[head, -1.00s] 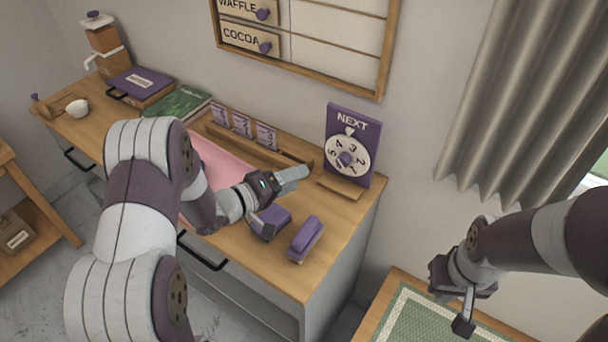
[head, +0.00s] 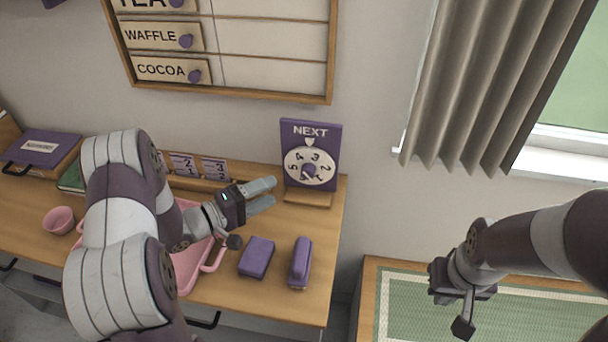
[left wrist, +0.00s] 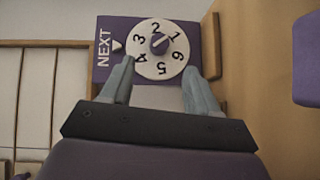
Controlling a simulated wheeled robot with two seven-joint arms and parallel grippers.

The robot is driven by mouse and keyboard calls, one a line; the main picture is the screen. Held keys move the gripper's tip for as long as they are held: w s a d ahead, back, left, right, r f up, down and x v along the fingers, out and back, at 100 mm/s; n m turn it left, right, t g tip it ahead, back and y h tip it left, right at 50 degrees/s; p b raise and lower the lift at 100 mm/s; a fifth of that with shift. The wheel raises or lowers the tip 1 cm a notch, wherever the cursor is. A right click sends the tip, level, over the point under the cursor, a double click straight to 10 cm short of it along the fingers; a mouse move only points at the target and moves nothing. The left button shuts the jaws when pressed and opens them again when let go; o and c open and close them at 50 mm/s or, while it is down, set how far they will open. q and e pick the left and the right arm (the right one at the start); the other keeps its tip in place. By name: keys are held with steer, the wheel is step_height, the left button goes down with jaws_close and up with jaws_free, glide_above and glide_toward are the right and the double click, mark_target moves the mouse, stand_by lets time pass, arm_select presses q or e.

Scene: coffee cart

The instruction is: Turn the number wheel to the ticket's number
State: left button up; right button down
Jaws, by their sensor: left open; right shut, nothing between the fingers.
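The number wheel (head: 310,168) is a white disc with a purple knob on a purple board headed NEXT. The small white pointer (head: 310,142) above it lies between 3 and 4. The wheel also shows in the left wrist view (left wrist: 158,70), turned sideways, with the pointer (left wrist: 117,45) at its left. My left gripper (head: 270,190) is open and empty, left of the board. Its fingers in the left wrist view (left wrist: 158,82) appear either side of the wheel's near edge. My right gripper (head: 463,322) is shut and empty at the right. Cards (head: 214,169) with small numbers stand in a rail; which is the ticket is unclear.
A purple block (head: 256,257) and a purple stapler-like thing (head: 300,262) lie on the counter in front of the board. A pink tray (head: 188,270) and pink bowl (head: 58,220) are at left. A green mat (head: 520,320) is at lower right.

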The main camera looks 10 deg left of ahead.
mark_target(306, 175)
arm_select(q)
steer(key=x, duration=0.9)
steer(key=shift+w+a+p, duration=0.1)
steer(key=shift+p, duration=0.25)
steer(key=shift+w+d, duration=0.3)
steer(key=shift+d, duration=0.1)
steer(key=c, duration=1)
